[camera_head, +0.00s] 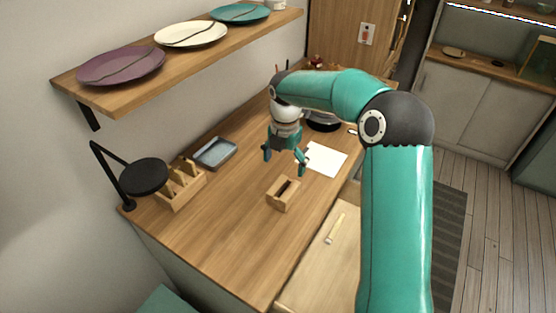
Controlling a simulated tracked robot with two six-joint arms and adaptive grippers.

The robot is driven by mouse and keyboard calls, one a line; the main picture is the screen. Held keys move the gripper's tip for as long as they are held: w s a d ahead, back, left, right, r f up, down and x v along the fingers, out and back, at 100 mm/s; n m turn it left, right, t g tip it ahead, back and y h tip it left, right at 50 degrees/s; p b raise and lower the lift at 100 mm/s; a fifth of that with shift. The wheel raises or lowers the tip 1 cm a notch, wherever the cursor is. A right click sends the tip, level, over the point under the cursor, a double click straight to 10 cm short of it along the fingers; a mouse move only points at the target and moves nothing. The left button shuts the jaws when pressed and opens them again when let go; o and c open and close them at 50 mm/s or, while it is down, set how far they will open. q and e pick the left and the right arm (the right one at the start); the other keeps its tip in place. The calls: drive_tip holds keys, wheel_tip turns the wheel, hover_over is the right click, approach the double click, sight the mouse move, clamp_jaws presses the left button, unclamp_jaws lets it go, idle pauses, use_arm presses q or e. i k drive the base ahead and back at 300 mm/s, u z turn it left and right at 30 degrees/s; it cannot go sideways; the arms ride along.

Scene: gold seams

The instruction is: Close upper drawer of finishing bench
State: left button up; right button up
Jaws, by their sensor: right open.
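The finishing bench (220,235) has a wooden top running away from me along the wall. My right arm hides part of this side, and I cannot tell how far the upper drawer stands out. My right gripper (285,161) points down over the bench top, with its fingers apart and nothing between them. It is beyond the handle and apart from it. My left gripper is not in view.
A slotted wooden block (284,193) and a white sheet (325,159) lie near the gripper. A blue-grey tray (215,153), a wooden rack (180,185) and a black lamp (144,177) stand along the wall. A shelf (200,58) with plates overhangs the bench's wall side.

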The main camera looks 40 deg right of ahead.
sight(325, 279)
drive_tip(key=k, duration=1.5)
